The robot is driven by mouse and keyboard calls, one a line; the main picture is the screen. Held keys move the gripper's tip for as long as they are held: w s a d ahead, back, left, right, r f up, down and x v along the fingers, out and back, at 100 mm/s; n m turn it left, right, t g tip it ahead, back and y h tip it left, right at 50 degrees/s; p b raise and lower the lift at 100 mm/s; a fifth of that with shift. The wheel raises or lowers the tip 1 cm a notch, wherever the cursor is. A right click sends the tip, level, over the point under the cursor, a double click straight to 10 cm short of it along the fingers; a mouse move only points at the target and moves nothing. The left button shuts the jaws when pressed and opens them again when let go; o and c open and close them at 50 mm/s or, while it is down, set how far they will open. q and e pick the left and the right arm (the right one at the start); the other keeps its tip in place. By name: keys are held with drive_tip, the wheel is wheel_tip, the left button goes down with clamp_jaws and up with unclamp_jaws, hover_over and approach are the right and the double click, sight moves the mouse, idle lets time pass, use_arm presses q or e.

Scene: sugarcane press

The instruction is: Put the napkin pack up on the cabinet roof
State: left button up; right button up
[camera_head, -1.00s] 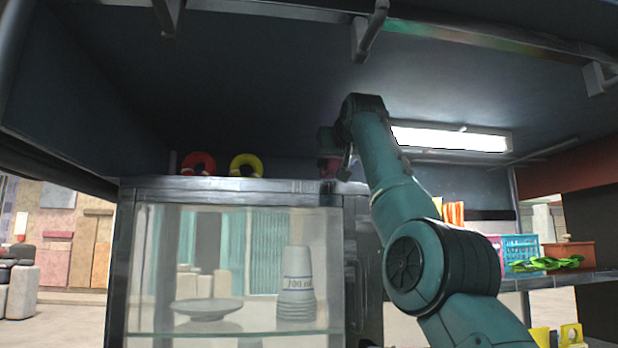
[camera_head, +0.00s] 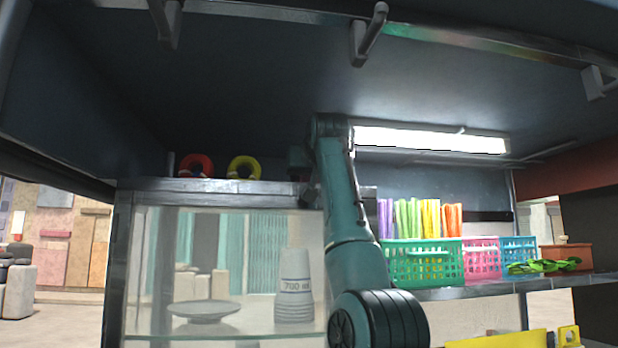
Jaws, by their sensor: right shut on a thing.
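The cabinet roof (camera_head: 225,186) is the flat dark metal top of a glass-fronted cabinet, seen nearly edge-on at the centre left. My right gripper (camera_head: 301,174) is over the right part of this roof, largely hidden behind its own wrist and arm. It is shut on the napkin pack, of which only a small dark reddish bit shows beside the wrist, low and close to the roof. I cannot tell whether the pack touches the roof. My left gripper is not in view.
A plate and stacked cups (camera_head: 294,285) are behind the glass. Baskets, including a green one (camera_head: 422,262), line the right shelf. Hooks (camera_head: 362,40) hang overhead.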

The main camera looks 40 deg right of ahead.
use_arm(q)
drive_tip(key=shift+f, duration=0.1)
use_arm(e)
drive_tip(key=shift+f, duration=0.25)
drive_tip(key=shift+f, duration=0.2)
drive_tip(key=o, duration=1)
drive_tip(key=shift+r, duration=0.1)
drive_tip(key=shift+o, duration=0.2)
drive_tip(key=shift+r, duration=0.3)
drive_tip(key=v, duration=0.1)
drive_tip(key=b+v, duration=0.2)
drive_tip(key=v, duration=0.1)
drive_tip(key=shift+s+f, duration=0.15)
drive_tip(key=shift+f, duration=0.1)
use_arm(q)
drive_tip(key=b, duration=0.1)
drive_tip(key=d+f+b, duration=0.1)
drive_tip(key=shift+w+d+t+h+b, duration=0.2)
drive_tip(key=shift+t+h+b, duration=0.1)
drive_tip(key=shift+b, duration=0.1)
use_arm(e)
drive_tip(key=v, duration=0.8)
